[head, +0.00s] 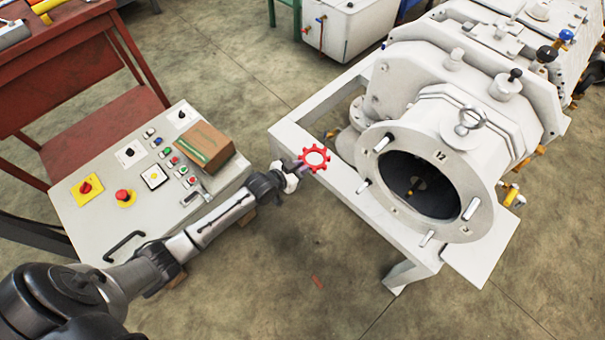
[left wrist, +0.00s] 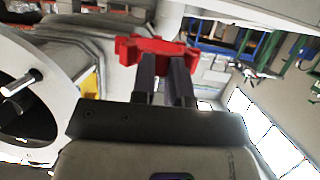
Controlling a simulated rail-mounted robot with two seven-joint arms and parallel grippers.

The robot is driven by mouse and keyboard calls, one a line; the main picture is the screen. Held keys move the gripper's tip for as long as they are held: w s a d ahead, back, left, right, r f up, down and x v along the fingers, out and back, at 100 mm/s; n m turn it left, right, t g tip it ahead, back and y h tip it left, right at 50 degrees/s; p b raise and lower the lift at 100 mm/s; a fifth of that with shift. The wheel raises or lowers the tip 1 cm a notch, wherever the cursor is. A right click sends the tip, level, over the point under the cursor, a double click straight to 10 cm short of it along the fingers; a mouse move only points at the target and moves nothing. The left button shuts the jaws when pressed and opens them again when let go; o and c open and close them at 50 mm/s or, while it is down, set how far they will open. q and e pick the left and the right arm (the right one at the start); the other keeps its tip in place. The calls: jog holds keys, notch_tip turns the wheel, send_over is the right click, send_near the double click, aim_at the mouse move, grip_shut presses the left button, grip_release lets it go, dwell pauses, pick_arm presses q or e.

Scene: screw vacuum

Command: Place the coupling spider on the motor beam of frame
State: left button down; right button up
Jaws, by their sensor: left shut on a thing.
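The coupling spider is a red toothed ring (head: 316,158) held at the tip of my left gripper (head: 299,165), to the left of the white pump. It also shows in the left wrist view (left wrist: 153,48), where both dark fingers are shut on it. The white frame's beam (head: 330,172) runs below and just beyond the spider in the head view. The spider appears in front of this beam; I cannot tell whether it touches it. The pump's round open flange (head: 420,180), marked 12, stands on the frame to the right. My right gripper is in neither view.
A grey control panel (head: 95,200) with buttons and a red emergency stop stands to the left, with a cardboard box (head: 203,146) on it. A red workbench (head: 60,70) is at upper left. The concrete floor (head: 300,260) at the front is mostly clear.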

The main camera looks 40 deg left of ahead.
pick_arm(q)
jog(key=f+b, duration=0.1)
jog(key=w+f+b, duration=0.1)
jog(key=f, duration=0.1)
jog(key=w+f+b, duration=0.1)
jog(key=f+b, duration=0.1)
jog(key=shift+a+f, duration=0.15)
jog(key=shift+a, duration=0.25)
jog(key=shift+f, duration=0.1)
